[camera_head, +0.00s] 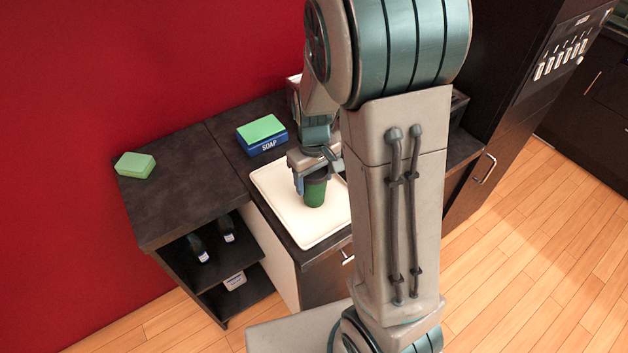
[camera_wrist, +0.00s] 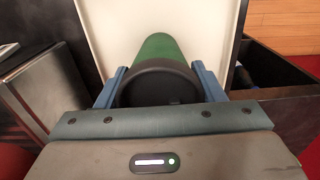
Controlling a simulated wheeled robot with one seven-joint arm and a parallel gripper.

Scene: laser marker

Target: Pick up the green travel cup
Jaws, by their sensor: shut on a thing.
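The green travel cup (camera_head: 315,192) stands over the white tray (camera_head: 275,191) on the dark counter. It has a dark lid, which shows in the wrist view with the green body (camera_wrist: 160,47) beyond it. My gripper (camera_head: 315,172) is around the upper part of the cup. In the wrist view its blue fingers (camera_wrist: 158,86) are on both sides of the lid, shut on the cup. I cannot tell whether the cup's base touches the tray. My arm hides part of the tray's right side.
A light green block (camera_head: 134,165) sits at the counter's left end. Dark bottles (camera_head: 198,248) stand on the shelf below. The left counter top is mostly clear.

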